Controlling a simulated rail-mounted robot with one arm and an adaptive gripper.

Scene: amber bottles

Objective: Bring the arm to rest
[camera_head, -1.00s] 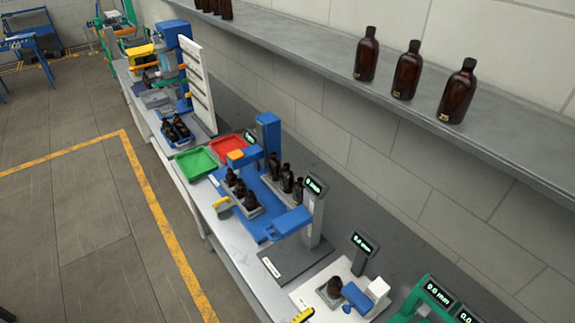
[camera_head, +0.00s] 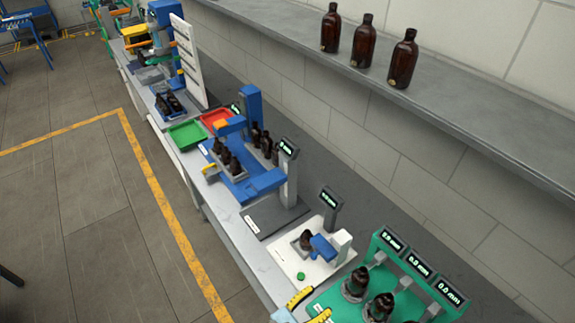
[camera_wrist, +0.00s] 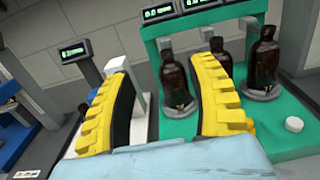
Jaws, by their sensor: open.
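My gripper (camera_head: 306,304) shows at the bottom edge of the head view as yellow ribbed fingers over the front of the bench. In the wrist view my gripper (camera_wrist: 163,68) is open, its two fingers well apart with nothing held between them. Amber bottles (camera_wrist: 177,84) stand upright behind the fingers on a green station (camera_wrist: 290,140). One bottle shows in the gap between the fingers, apart from them. The rest of my arm is out of the head view.
A white station (camera_head: 285,262) with one bottle and a blue-framed station (camera_head: 220,185) with several bottles stand farther along the bench. Green (camera_head: 186,135) and red trays lie beyond. A grey wall shelf (camera_head: 440,100) holds bottles.

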